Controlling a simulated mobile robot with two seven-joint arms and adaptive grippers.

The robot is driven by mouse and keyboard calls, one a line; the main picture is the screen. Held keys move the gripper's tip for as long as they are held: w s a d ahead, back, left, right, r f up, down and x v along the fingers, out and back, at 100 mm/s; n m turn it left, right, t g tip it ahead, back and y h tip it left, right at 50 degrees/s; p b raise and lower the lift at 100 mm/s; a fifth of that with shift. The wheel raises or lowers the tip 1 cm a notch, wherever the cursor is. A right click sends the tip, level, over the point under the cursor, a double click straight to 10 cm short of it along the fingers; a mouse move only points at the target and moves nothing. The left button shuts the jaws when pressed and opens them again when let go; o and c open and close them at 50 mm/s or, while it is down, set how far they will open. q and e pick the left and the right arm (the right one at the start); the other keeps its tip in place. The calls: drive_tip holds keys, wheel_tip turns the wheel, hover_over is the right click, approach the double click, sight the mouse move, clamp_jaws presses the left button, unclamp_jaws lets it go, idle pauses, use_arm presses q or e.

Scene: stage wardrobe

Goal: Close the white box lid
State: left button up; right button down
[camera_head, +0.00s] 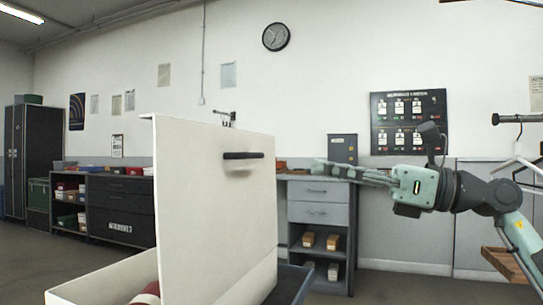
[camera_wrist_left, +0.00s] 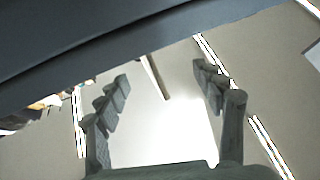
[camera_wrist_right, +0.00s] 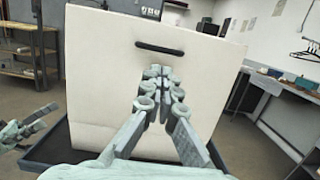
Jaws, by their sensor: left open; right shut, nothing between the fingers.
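The white box (camera_head: 90,288) is at the bottom of the head view, its lid (camera_head: 215,205) standing upright and open. A black handle (camera_head: 243,155) is on the lid's outer face, also seen in the right wrist view (camera_wrist_right: 159,48). My right gripper (camera_head: 322,167) is shut and empty, to the right of the lid in the head view. In the right wrist view its fingers (camera_wrist_right: 158,72) point at the lid just below the handle; contact cannot be told. My left gripper (camera_wrist_left: 165,85) is open and empty in its wrist view, outside the head view.
A dark red and white item (camera_head: 147,294) lies in the box. A dark-rimmed surface (camera_head: 292,284) is under the box. A grey drawer unit (camera_head: 318,213) and black cabinets (camera_head: 121,206) stand along the back wall. Hangers (camera_head: 520,160) hang at the right.

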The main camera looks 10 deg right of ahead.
sight(256, 156)
use_arm(q)
drive_tip(key=f+g, duration=0.1)
drive_tip(key=w+d+f+g+p, duration=0.1)
drive_tip(key=shift+w+f, duration=0.1)
drive_tip(key=shift+f, duration=0.25)
use_arm(e)
drive_tip(key=x, duration=1)
use_arm(q)
drive_tip(key=shift+g+y, duration=0.3)
